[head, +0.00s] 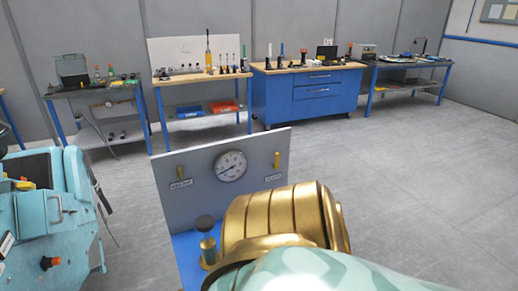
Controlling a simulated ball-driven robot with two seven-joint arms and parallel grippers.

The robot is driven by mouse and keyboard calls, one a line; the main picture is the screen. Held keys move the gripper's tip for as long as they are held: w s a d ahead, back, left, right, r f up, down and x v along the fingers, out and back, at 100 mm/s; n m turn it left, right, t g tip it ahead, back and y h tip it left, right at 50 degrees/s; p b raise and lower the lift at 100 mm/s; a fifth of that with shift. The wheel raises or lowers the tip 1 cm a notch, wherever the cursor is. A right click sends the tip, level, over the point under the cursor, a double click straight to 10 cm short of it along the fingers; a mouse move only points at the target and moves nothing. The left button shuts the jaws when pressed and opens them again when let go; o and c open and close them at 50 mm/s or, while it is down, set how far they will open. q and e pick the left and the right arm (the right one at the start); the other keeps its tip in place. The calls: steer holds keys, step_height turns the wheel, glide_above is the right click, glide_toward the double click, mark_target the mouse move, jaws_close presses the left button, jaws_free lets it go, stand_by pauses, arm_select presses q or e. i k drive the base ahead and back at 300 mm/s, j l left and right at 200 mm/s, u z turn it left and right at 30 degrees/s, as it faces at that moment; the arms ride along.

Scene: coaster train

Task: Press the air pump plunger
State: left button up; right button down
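The air pump plunger (205,223) has a round dark knob on a short post with a brass collar at its foot. It stands upright on the blue base (186,251) in front of a grey panel (172,205). The knob stands clear above the collar, and nothing touches its top. A large ribbed gold and pale mint body, which looks like my own arm, fills the lower middle just right of the plunger and hides much of the base. Neither gripper's fingers can be seen.
The panel carries a round gauge (231,166) and small yellow fittings. A light teal machine (75,180) with an orange knob (49,263) stands at left. Benches, including a blue cabinet (300,95), line the back wall. The floor (430,180) at right is clear.

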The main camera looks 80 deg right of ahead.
mark_target(205, 223)
steer(key=k+l+z, duration=0.1)
steer(key=k+l, duration=0.15)
steer(key=k+l+z, duration=0.1)
steer(key=l, duration=0.4)
steer(key=k+l+z, duration=0.1)
steer(key=k+l, duration=0.2)
steer(key=k+l+z, duration=0.1)
steer(key=l, duration=0.4)
steer(key=k, duration=0.1)
